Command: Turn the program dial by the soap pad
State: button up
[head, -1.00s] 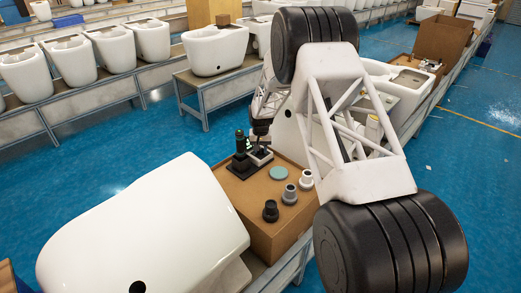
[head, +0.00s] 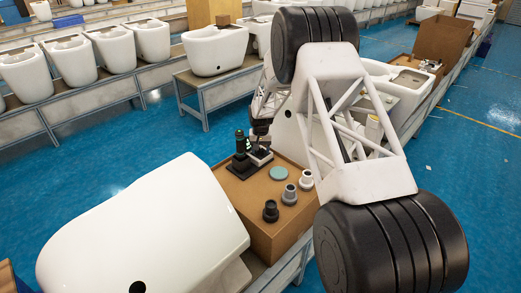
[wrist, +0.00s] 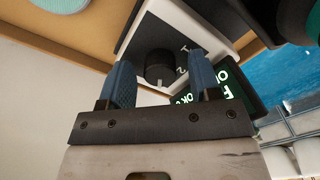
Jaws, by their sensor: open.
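The program dial (wrist: 159,70) is a round black knob on a black-and-white plate with the numbers 1 and 2, seen in the wrist view. In the head view its pale plate (head: 262,158) sits on the brown box, partly covered by my gripper (head: 261,131). In the wrist view my gripper (wrist: 160,64) is open, with one blue finger on each side of the knob. I cannot tell whether the fingers touch it. The soap pad (head: 279,174) is a flat teal disc near the dial; its edge shows in the wrist view (wrist: 62,4).
A dark block with glowing green letters (wrist: 226,82) stands close to the right finger. A black-and-green upright fixture (head: 240,148) is left of the dial. Black and grey knobs (head: 271,211) stand nearer on the brown box (head: 253,222). A large white ceramic body (head: 140,235) lies at left.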

aim_at(261, 150)
jog(key=shift+r, duration=3.9)
jog(key=shift+s+r, duration=0.1)
jog(key=shift+r, duration=0.15)
jog(key=s+d+r, duration=0.4)
jog(key=s+r, duration=0.5)
jog(key=s+d+r+t, duration=0.1)
jog(key=s+d+r, duration=0.2)
jog(key=s+r, duration=0.55)
jog(key=s+d+r, duration=0.4)
jog(key=s+r, duration=0.4)
jog(key=s, duration=0.1)
jog(key=s+d+r, duration=0.1)
jog(key=s+d, duration=0.2)
jog(key=s, duration=1.5)
jog(key=s+d+r+t, duration=0.1)
jog(key=s+d, duration=0.2)
jog(key=s, duration=1.5)
jog(key=shift+r+t, duration=0.25)
jog(key=shift+t, duration=0.05)
